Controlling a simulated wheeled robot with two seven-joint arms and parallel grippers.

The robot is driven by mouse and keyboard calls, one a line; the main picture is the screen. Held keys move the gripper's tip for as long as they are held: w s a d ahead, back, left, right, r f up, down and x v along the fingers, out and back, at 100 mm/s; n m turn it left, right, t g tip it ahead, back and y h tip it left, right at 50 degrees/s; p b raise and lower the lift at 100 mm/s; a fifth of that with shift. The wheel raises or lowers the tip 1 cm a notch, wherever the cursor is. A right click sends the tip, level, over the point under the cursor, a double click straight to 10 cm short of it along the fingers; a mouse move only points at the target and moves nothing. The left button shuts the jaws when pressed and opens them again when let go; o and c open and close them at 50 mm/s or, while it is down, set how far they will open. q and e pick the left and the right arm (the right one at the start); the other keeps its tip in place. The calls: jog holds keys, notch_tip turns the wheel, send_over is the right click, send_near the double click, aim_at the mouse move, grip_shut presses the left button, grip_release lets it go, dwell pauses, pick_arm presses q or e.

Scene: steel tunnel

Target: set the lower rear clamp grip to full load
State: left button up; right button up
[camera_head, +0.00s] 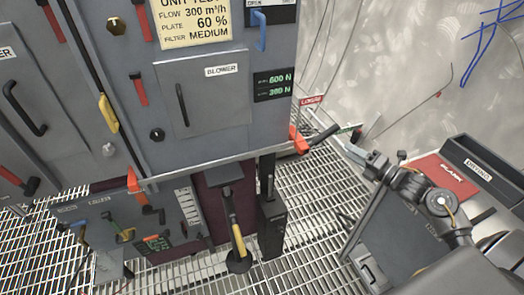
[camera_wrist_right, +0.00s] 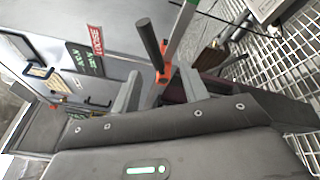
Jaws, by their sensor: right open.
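An orange clamp (camera_head: 299,141) with a black grip (camera_head: 325,133) sits at the right end of the unit's lower rail. The grip points right and slightly up, toward my right gripper (camera_head: 360,146). In the right wrist view the black grip (camera_wrist_right: 150,45) and orange clamp base (camera_wrist_right: 163,74) show between and beyond the two open fingers (camera_wrist_right: 160,88); I cannot tell whether they touch. A red LOOSE label (camera_head: 311,100) is above the clamp, and it also shows in the wrist view (camera_wrist_right: 96,40). A display (camera_head: 273,84) shows two green newton readings. My left gripper is not in view.
Another orange clamp (camera_head: 134,182) is at the rail's left end. The blower door (camera_head: 205,95) is shut. A yellow-handled lever (camera_head: 236,232) stands below the rail. Open grating (camera_head: 325,190) lies between the unit and a dark cabinet with a red plate (camera_head: 447,173) at right.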

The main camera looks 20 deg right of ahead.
aim_at(328, 135)
jog(key=shift+n+y, duration=0.3)
jog(key=shift+n, duration=0.1)
jog(key=x, duration=0.6)
jog(key=r+p+x, duration=0.1)
jog(key=x, duration=0.3)
jog(key=shift+w, duration=0.15)
jog(key=shift+w+a, duration=0.1)
jog(key=shift+w, duration=0.15)
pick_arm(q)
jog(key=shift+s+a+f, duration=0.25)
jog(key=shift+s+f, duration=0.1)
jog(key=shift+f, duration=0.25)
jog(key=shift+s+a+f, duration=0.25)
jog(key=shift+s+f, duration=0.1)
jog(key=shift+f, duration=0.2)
pick_arm(e)
grip_shut()
